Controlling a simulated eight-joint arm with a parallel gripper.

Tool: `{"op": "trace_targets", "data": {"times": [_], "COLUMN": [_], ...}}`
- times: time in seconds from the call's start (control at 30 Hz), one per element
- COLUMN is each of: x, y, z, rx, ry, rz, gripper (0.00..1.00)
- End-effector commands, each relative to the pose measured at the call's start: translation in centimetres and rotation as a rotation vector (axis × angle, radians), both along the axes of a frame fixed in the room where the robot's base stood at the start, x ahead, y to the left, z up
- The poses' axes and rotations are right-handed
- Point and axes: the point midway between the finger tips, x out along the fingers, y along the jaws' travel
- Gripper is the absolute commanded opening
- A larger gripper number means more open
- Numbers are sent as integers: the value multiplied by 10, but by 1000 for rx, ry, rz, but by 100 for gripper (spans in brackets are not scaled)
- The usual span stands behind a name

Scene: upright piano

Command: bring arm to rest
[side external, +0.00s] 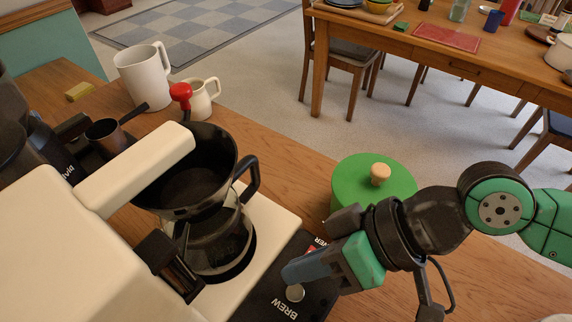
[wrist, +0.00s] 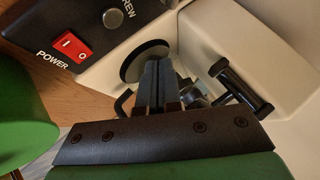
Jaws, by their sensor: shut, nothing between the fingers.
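My gripper (side external: 290,271) is shut and empty, with its fingertips over the black control panel of the cream coffee maker (side external: 55,235), by the silver BREW knob (side external: 295,293). I cannot tell if they touch the panel. In the wrist view my gripper's fingers (wrist: 156,68) are together, in front of the round dark hot plate (wrist: 146,60). The red POWER switch (wrist: 71,45) is clear there, while my gripper partly hides it in the side view. A glass carafe (side external: 215,245) stands under the black filter basket (side external: 187,175).
A green lidded pot (side external: 350,185) stands close behind my gripper, and green also shows at the wrist view's left edge. Bare wooden counter (side external: 285,165) lies between jug and pot.

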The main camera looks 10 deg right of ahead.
Motion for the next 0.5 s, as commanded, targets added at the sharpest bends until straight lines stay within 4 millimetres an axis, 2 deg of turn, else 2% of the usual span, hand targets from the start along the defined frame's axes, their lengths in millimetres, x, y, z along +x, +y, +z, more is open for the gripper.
{"op": "trace_targets", "data": {"times": [0.07,0.13,0.23,0.37,0.4,0.5], "x": [3,14,45,92,101,110], "y": [-2,-10,-38,-104,-128,-189], "z": [1,4,14,33,38,42], "rx": [-1,-6,-22,-70,-98,-210], "ry": [-3,-13,-41,-100,-119,-167], "rz": [-10,-49,-165,-394,-462,-598], "gripper": [0,0,0,0,0,0]}}
